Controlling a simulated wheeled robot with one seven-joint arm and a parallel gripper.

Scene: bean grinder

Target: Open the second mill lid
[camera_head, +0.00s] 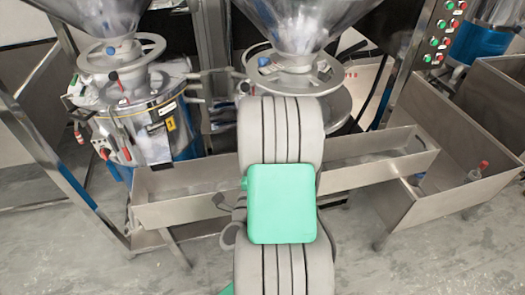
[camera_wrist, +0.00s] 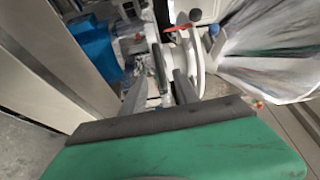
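The second mill (camera_head: 295,75) stands at the centre of the head view, with a clear hopper (camera_head: 302,22) above it. My arm covers its front and lower part, so its lid is mostly hidden. In the wrist view a pale handwheel (camera_wrist: 197,55) and a red-tipped handle (camera_wrist: 178,31) lie ahead of my gripper (camera_wrist: 160,86). Its two grey fingers are apart, with a dark bar-like part (camera_wrist: 158,66) beyond or between them. I cannot tell whether they touch it. My gripper is hidden behind my arm in the head view.
Another mill, labelled 1 (camera_head: 150,125), stands at left. A long metal trough (camera_head: 165,208) runs in front of both mills. A metal bin (camera_head: 455,190) with bottles stands at right, below a button panel (camera_head: 445,30). The front floor is clear.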

